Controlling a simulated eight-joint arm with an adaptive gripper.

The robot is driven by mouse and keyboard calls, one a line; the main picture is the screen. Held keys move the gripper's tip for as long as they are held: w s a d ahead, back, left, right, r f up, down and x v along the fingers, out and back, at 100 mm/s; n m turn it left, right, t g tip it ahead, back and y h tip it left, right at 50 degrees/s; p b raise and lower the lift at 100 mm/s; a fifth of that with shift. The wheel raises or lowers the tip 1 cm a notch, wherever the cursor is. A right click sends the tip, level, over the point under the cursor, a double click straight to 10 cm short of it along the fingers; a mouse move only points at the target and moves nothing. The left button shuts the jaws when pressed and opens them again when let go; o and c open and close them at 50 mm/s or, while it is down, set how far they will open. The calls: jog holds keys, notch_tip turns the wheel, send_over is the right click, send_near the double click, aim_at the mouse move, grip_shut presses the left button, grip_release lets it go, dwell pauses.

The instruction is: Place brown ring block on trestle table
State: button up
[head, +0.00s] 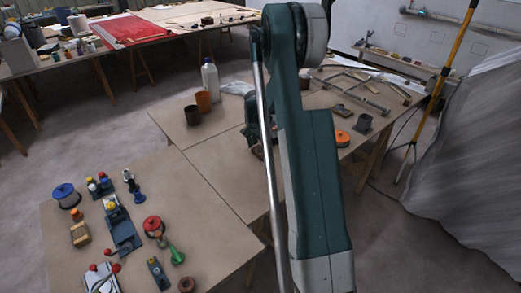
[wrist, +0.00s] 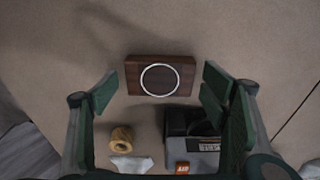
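The brown ring block (wrist: 133,76) is a dark brown rectangular block with a pale ring on its top face. It lies flat on a tan table top (wrist: 220,40) in the wrist view. My gripper (wrist: 160,88) is open above it, with one green finger to each side and a gap between each finger and the block. Nothing is held. In the head view my arm covers most of this spot, so the block is not clearly seen there. The trestle table (head: 215,155) in the middle carries the area under my gripper.
Close below the block in the wrist view are a dark and grey box (wrist: 205,150), a yellow-brown roll (wrist: 121,138) and a white scrap (wrist: 131,164).

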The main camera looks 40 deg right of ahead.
aim_at(258, 152)
jog(key=shift+r, duration=0.2)
notch_tip(258, 152, up, 12)
jog(key=a+p, duration=0.1)
jog(key=shift+a+p, duration=0.25)
jog(key=shift+p, duration=0.1)
dwell(0.3)
jog(key=shift+f, duration=0.1)
jog(key=shift+a, duration=0.1)
dwell(0.4)
